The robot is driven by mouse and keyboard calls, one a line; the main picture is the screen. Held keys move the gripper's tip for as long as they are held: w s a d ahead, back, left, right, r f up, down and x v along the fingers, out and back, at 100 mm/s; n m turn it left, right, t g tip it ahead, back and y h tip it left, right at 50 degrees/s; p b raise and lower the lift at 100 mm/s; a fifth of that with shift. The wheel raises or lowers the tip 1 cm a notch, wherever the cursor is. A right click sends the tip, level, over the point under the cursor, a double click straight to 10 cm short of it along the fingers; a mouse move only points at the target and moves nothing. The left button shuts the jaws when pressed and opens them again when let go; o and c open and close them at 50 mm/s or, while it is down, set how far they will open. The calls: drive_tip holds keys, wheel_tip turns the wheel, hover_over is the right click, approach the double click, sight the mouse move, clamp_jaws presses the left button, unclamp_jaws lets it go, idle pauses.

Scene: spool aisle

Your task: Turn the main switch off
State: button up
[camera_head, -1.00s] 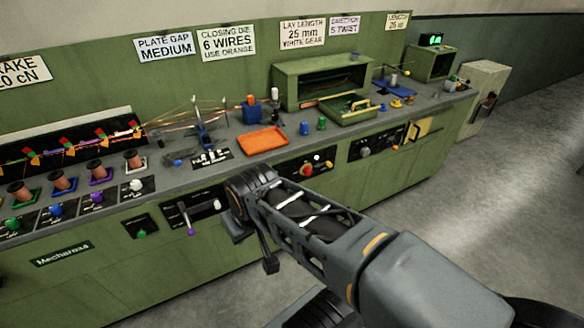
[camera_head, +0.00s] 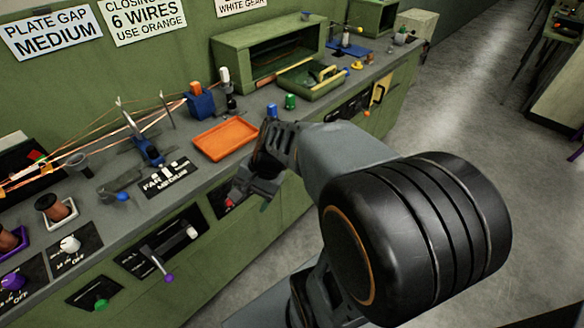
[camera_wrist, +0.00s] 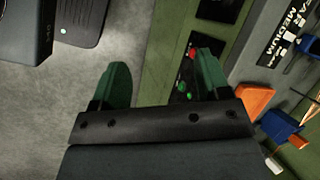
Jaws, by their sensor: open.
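No control in view is readably marked as the main switch, so I cannot tell which one it is. A dark panel on the bench front carries a red button (camera_head: 230,203), partly hidden behind my gripper (camera_head: 258,192). In the wrist view the red button (camera_wrist: 191,53) and a green button (camera_wrist: 186,95) show on the dark panel, beside the right finger. My gripper (camera_wrist: 163,85) is open there, with its two green fingers apart and nothing between them. A panel with a yellow handle (camera_head: 378,94) is farther along the bench front.
A lever with a purple knob (camera_head: 168,278) sticks out of the bench front, left of my gripper. An orange tray (camera_head: 226,139) and a green open-fronted box (camera_head: 265,50) are on the bench top.

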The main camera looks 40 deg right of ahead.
drive_tip(key=w+d+f+m+t+y+b, duration=0.2)
drive_tip(key=w+d+f+m+y+b, duration=0.25)
drive_tip(key=f+m, duration=0.5)
drive_tip(key=w+d+f+m+t+h+b, duration=0.25)
drive_tip(key=d+f+m+t, duration=0.25)
drive_tip(key=d+m, duration=0.3)
drive_tip(key=w+d+f+m+t+h+b, duration=0.1)
drive_tip(key=d+f+m+t+h+b, duration=0.2)
drive_tip(key=d+m, duration=0.55)
drive_tip(key=w+d+f+m+t+h+b, duration=0.1)
drive_tip(key=w+d+f+m+t+b, duration=0.15)
drive_tip(key=d+f+m+t, duration=0.5)
drive_tip(key=shift+m+g, duration=0.55)
drive_tip(key=shift+m, duration=0.1)
drive_tip(key=w, duration=0.4)
drive_tip(key=w+a+r+b, duration=0.1)
drive_tip(key=w, duration=0.7)
drive_tip(key=shift+a+r, duration=0.2)
drive_tip(key=shift+a, duration=0.1)
drive_tip(key=c, duration=0.9)
drive_tip(key=shift+b, duration=0.3)
